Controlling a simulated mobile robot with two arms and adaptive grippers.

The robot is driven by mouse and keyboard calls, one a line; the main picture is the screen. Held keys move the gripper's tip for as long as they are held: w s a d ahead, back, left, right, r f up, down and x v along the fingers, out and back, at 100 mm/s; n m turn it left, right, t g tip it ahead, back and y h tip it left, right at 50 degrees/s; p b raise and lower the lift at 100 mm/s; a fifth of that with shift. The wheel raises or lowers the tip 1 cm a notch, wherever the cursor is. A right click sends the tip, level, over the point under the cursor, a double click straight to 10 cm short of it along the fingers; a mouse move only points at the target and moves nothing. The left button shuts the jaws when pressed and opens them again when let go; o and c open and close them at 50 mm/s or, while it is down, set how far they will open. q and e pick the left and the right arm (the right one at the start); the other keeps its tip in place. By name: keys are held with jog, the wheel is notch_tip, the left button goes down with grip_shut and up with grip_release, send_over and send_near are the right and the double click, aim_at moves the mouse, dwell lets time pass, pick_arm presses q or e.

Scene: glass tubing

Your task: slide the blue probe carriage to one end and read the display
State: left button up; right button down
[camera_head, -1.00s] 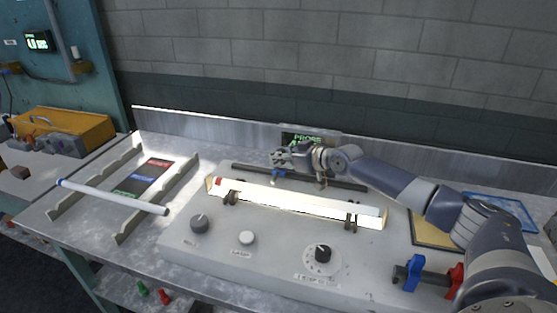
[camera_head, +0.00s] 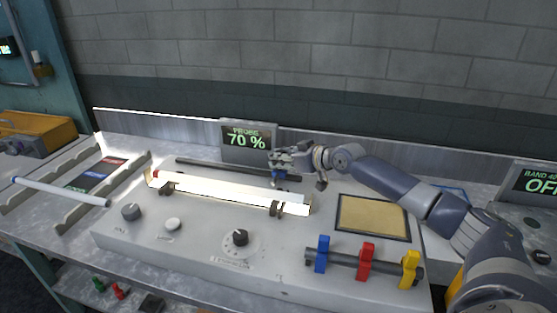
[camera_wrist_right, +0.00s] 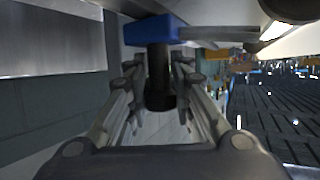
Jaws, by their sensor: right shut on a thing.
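The blue probe carriage (camera_head: 275,176) sits on the dark rail (camera_head: 215,166) behind the glowing tube, toward the rail's right end. My right gripper (camera_head: 280,160) is at the carriage from above and behind. In the right wrist view its fingers are closed around a black post (camera_wrist_right: 158,75) under the blue carriage body (camera_wrist_right: 155,31). The probe display (camera_head: 248,141) stands behind the rail and reads "PROBE 70 %" in green. My left gripper is not in view.
The glowing white tube (camera_head: 225,190) rests on clamps in front of the rail. The console has knobs (camera_head: 240,237) and blue, red and yellow levers (camera_head: 366,261) at right. A tan pad (camera_head: 373,217) lies right of the rail. A white rod (camera_head: 60,191) lies across a rack at left.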

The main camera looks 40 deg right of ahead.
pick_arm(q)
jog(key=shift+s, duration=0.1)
pick_arm(e)
jog(key=c, duration=1.5)
grip_release()
jog(key=shift+s+a+r, duration=0.1)
jog(key=shift+r, duration=0.05)
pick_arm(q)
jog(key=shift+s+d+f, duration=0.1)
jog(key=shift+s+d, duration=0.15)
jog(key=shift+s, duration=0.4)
pick_arm(e)
jog(key=shift+s+d, duration=0.25)
jog(key=shift+s, duration=0.15)
jog(key=v, duration=0.7)
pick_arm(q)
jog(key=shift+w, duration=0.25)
pick_arm(e)
jog(key=shift+v, duration=2.05)
